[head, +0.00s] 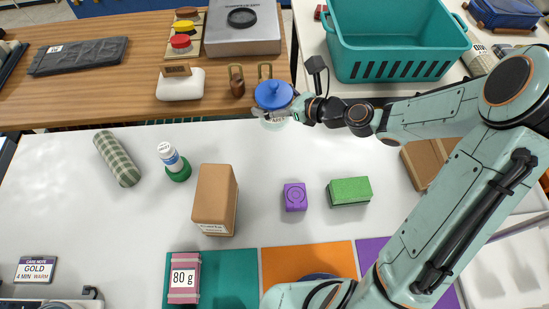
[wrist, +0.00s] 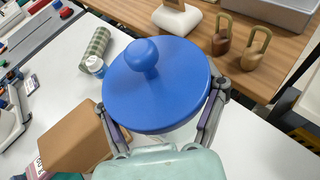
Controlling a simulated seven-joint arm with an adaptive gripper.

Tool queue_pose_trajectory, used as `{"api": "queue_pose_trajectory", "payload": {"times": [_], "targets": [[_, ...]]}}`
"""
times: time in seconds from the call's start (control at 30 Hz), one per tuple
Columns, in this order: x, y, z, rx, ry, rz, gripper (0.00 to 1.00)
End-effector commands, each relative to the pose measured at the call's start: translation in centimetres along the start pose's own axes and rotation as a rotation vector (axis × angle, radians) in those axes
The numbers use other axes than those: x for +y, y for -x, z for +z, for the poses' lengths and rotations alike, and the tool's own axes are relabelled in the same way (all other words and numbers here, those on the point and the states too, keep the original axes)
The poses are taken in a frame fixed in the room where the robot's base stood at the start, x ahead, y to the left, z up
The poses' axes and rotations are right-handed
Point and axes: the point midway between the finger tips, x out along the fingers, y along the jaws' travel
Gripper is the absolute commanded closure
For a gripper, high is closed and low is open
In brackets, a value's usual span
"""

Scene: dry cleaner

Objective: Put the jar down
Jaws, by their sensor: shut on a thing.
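The jar has a round blue lid with a knob (head: 273,95); below the lid a pale body shows a little. My gripper (head: 277,112) is shut on the jar near the back edge of the white table (head: 262,146). In the wrist view the blue lid (wrist: 157,85) fills the middle, with a gripper finger on each side. The lid hides most of the jar's body and the grip itself. I cannot tell whether the jar's base touches the table.
White table between the bottle and purple block is partly clear.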

Motion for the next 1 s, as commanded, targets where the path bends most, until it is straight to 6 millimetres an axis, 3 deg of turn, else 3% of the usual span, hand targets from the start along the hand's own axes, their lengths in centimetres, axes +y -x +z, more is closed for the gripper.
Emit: {"api": "queue_pose_trajectory", "payload": {"times": [0.7,1.0], "targets": [[0.1,-4.4,-11.4,-0.003,-0.008,0.002,0.69],[0.0,-5.9,-15.3,-0.002,-0.005,0.001,0.69]]}}
